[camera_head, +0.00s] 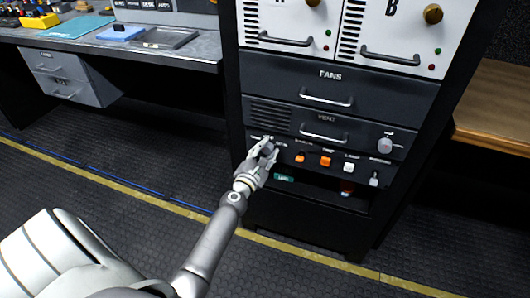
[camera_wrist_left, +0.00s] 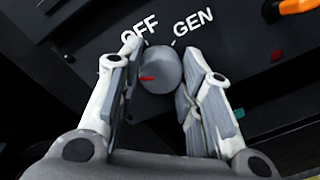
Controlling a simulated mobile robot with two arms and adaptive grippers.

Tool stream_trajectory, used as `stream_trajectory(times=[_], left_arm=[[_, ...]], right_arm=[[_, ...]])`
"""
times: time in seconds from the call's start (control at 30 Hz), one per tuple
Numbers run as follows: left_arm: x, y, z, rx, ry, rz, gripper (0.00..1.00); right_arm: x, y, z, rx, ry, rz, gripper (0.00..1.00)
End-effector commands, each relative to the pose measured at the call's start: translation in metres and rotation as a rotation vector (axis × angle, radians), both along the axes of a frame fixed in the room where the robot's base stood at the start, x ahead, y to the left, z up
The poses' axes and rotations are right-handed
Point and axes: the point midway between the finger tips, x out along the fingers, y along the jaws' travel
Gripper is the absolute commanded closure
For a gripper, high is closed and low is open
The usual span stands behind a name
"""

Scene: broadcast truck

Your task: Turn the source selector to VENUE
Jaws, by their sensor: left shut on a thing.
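The source selector is a round grey knob (camera_wrist_left: 165,68) on a dark panel in the left wrist view. A red pointer mark on it faces left in that picture. The labels OFF (camera_wrist_left: 139,29) and GEN (camera_wrist_left: 193,27) are printed beside it; I cannot read VENUE in either view. My left gripper (camera_wrist_left: 156,85) has its fingers on both sides of the knob and is shut on it. In the head view my left gripper (camera_head: 264,151) is at the left end of the rack's lower control panel and covers most of the knob. My right gripper is not in view.
On the same panel an orange switch (camera_head: 326,161), a white switch (camera_head: 349,167) and a grey knob (camera_head: 385,146) lie to the right. Drawers marked FANS (camera_head: 285,79) and VENT are above. A desk (camera_head: 190,49) stands left, a wooden bench (camera_head: 500,105) right.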

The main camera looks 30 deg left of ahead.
Motion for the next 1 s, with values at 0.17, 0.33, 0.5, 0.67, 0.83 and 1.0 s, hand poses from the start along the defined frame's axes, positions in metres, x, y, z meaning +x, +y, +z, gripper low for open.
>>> stream_trajectory(times=[0.17,0.33,0.5,0.67,0.83,1.0], left_arm=[[-0.0005,-0.0008,-0.0017,-0.007,0.001,-0.001,0.9],[-0.0004,-0.0007,-0.0017,-0.007,0.001,-0.001,0.9],[-0.0004,-0.0006,-0.0014,-0.006,0.001,-0.001,0.47],[-0.0002,-0.0004,-0.0007,-0.005,0.0,-0.001,0.44],[-0.0004,-0.0002,-0.0003,-0.004,-0.001,0.0,0.44],[-0.0084,-0.0023,-0.0003,-0.005,-0.001,0.0,0.44]], right_arm=[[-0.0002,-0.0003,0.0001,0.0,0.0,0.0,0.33],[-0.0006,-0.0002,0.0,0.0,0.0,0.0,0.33],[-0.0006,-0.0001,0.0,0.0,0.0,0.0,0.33],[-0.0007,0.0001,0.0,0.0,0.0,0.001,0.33],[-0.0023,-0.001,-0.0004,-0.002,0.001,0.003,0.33],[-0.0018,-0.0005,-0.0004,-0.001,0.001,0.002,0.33]])
